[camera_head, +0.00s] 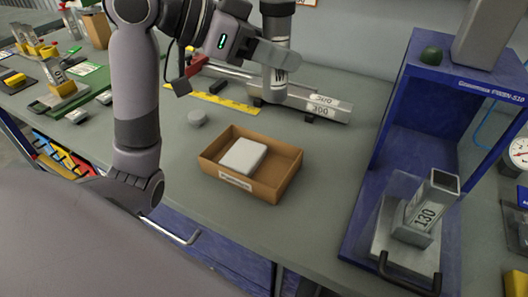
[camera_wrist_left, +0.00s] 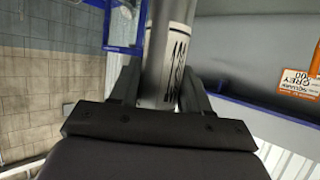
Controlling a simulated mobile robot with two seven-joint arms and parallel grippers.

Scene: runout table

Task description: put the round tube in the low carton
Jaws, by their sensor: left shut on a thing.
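The round tube (camera_head: 277,82) is a grey metal cylinder with a dark-lettered white label. It is upright in the head view, behind the low carton. My left gripper (camera_head: 280,54) is shut on it. The left wrist view shows the tube (camera_wrist_left: 168,45) between the two fingers (camera_wrist_left: 160,88). I cannot tell whether its lower end touches anything. The low carton (camera_head: 288,182) is a shallow, open brown box on the table, with a label on its front. A white block (camera_head: 243,155) lies in its left part; its right part is bare. My right gripper is not in view.
A square tube marked 300 (camera_head: 325,105) lies behind the carton, near a yellow rule (camera_head: 222,99). A small grey disc (camera_head: 197,118) lies left of it. A blue frame (camera_head: 385,130) stands at the right, with a piece marked 130 (camera_head: 425,212). Table in front of the carton is clear.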

